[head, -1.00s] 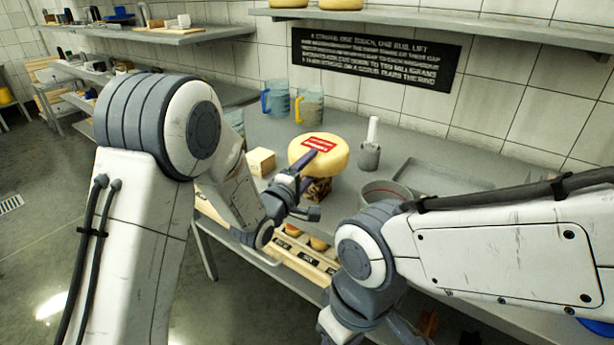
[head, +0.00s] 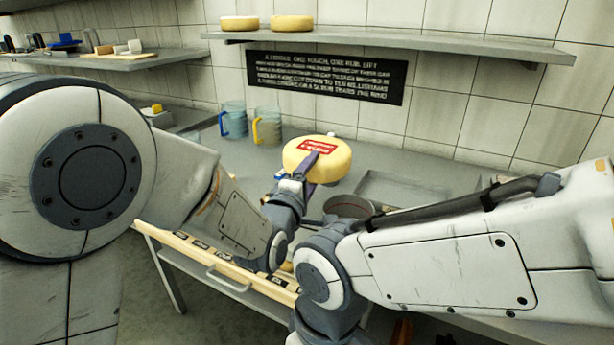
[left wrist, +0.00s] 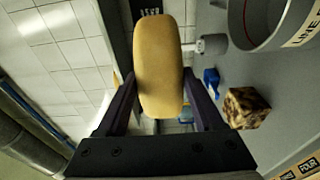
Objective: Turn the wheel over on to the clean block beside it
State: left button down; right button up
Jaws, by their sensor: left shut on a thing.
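The pale yellow cheese wheel (head: 318,158) has a red label on its upper face in the head view. In the left wrist view the wheel (left wrist: 158,65) is edge-on between the two fingers. A brown mottled block (left wrist: 247,108) sits on the table there, apart from the wheel. I cannot make out the clean block in the current views; my left arm covers part of the table. My right arm crosses from the right, but its gripper is out of view.
A round metal pot (head: 348,206) stands right of the wheel, near my right arm. A shallow tray (head: 400,188) lies behind it. Two jugs, one blue-handled (head: 233,120) and one yellow-handled (head: 267,127), stand at the back. Two wheels sit on the wall shelf (head: 400,46).

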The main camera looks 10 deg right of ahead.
pick_arm(q)
jog(key=shift+r+p, duration=0.4)
jog(key=shift+r, duration=1.05)
jog(key=w+a+f+n+t+y+p, duration=0.3)
jog(key=a+f, duration=0.5)
jog(key=a, duration=0.6)
jog(key=s+a+f+n+y+p, duration=0.1)
jog(key=a+f+y, duration=0.1)
jog(key=a, duration=0.5)
jog(key=s+a+f+n+y+p, duration=0.1)
jog(key=s+a+f+y, duration=0.1)
jog(key=a, duration=0.5)
notch_tip(320, 180, down, 3)
jog(key=shift+a+r+n+g+y, duration=0.2)
jog(key=shift+a+n+g+y, duration=0.1)
jog(key=shift+y, duration=0.4)
